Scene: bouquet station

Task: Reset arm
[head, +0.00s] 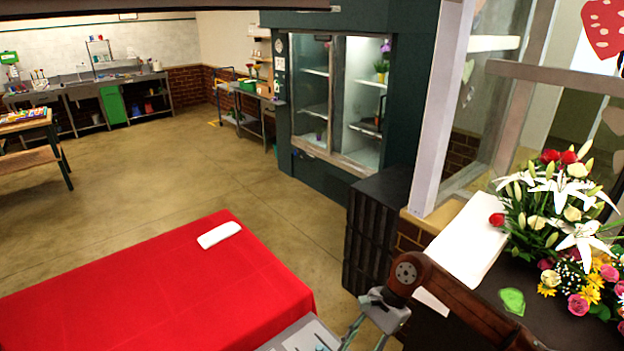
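My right arm (455,295) comes in from the lower right and passes in front of the dark counter. Its gripper (366,335) points down at the bottom edge, just right of the red-covered table. Its fingertips are cut off by the frame, so I cannot tell whether it is open or shut. No held object shows in the visible part. My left arm and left gripper are not in view.
A red-covered table (150,290) bears a white block (219,235). A dark counter (470,325) at right holds a bouquet (560,205) and a green piece (512,301). A black cabinet (375,230) stands between. The floor (150,185) behind the table is clear.

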